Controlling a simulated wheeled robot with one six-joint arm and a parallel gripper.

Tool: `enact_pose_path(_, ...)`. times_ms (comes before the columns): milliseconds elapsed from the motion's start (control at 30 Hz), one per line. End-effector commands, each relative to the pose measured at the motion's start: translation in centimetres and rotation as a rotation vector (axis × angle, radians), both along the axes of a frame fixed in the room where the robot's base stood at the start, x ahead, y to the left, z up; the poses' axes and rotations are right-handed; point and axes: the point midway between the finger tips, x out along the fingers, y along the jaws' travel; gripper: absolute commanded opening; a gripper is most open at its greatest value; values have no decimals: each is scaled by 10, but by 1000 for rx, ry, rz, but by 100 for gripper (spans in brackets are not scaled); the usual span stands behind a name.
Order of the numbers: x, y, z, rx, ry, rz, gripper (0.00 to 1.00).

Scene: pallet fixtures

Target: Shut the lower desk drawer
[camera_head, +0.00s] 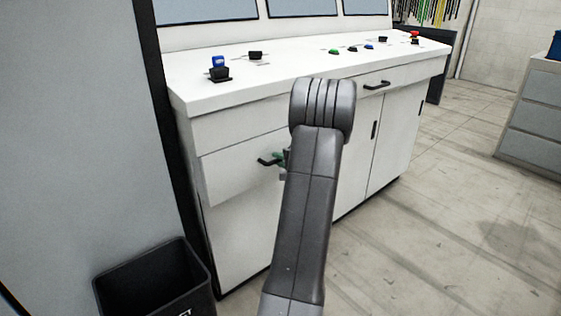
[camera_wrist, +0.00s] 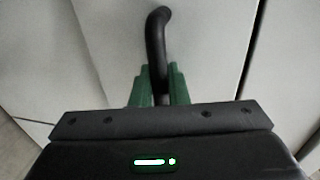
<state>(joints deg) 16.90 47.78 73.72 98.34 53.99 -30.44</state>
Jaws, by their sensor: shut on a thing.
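The lower desk drawer (camera_head: 232,172) is a white front on the left side of the white desk, under a plain upper panel. It appears to stand out a little from the desk body; how far is hard to tell. Its black bar handle (camera_head: 267,161) also shows in the wrist view (camera_wrist: 155,40), running down between the green fingers. My gripper (camera_head: 281,160) is shut on the handle, its green fingertips (camera_wrist: 160,88) on either side of it. My grey arm hides the drawer's right part in the head view.
A black bin (camera_head: 155,285) stands on the floor at the lower left, close to the desk. The desktop (camera_head: 290,65) carries buttons and small controls. Another black handle (camera_head: 377,85) and cupboard doors (camera_head: 395,140) are to the right.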

Motion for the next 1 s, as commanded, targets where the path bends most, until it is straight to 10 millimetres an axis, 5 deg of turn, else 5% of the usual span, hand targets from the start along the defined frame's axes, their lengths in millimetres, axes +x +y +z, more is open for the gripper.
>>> enact_pose_path(33,2,1,3,2,-6,-2,0)
enact_pose_path(67,2,1,3,2,-6,-2,18)
enact_pose_path(167,2,1,3,1,-5,-2,33)
enact_pose_path(567,-5,-5,4,1,-5,-2,33)
enact_pose_path(1000,-77,-61,23,1,-4,-4,33)
